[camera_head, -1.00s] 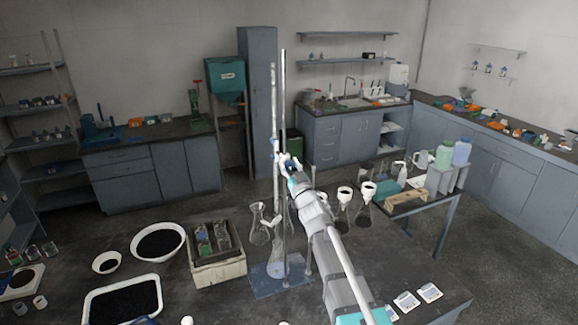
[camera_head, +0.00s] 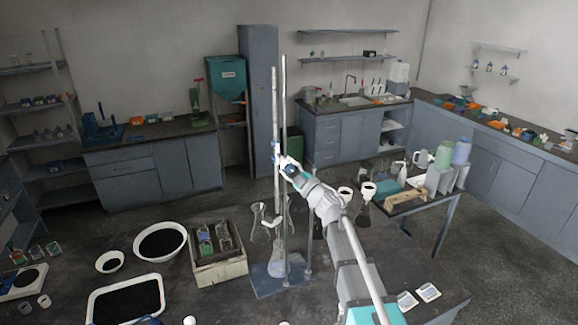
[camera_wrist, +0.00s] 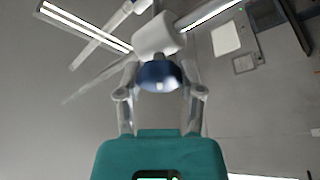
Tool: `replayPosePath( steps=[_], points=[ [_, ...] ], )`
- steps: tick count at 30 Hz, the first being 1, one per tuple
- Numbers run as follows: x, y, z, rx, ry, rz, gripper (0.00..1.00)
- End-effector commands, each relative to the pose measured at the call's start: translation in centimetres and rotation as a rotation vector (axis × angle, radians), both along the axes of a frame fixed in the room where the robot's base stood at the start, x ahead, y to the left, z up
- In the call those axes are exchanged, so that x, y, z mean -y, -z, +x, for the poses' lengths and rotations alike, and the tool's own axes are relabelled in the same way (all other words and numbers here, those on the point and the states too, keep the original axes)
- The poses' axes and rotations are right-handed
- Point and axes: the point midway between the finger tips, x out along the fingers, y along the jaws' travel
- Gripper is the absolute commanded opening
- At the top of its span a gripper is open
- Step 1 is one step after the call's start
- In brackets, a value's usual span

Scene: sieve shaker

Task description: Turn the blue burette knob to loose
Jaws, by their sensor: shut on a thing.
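The blue burette knob (camera_wrist: 160,76) sits against a white valve body in the wrist view, between the two finger pads. My gripper (camera_wrist: 161,80) is shut on it. In the head view my gripper (camera_head: 286,166) is beside the burette, at valve height. The knob is hard to make out there. The burette (camera_head: 275,105) is a tall clear tube, upright beside a metal stand rod (camera_head: 285,100). A flask (camera_head: 273,257) stands beneath on the blue stand base (camera_head: 266,288).
A box with bottles (camera_head: 221,270) and white bowls of dark grains (camera_head: 160,242) are left of the stand. Clear flasks (camera_head: 259,222) stand close by, and flasks with white funnels (camera_head: 368,188) are behind my arm. Two white cards (camera_head: 428,292) lie right.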

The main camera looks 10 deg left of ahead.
Motion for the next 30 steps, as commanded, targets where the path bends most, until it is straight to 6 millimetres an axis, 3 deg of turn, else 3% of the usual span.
replayPosePath(
  steps=[18, 30],
  points=[
    [-0.09, -0.07, -0.02, 0.287, 0.000, -0.466, 0.01],
    [-0.08, 0.24, -0.04, 0.365, 0.001, -0.594, 0.01]
  ],
)
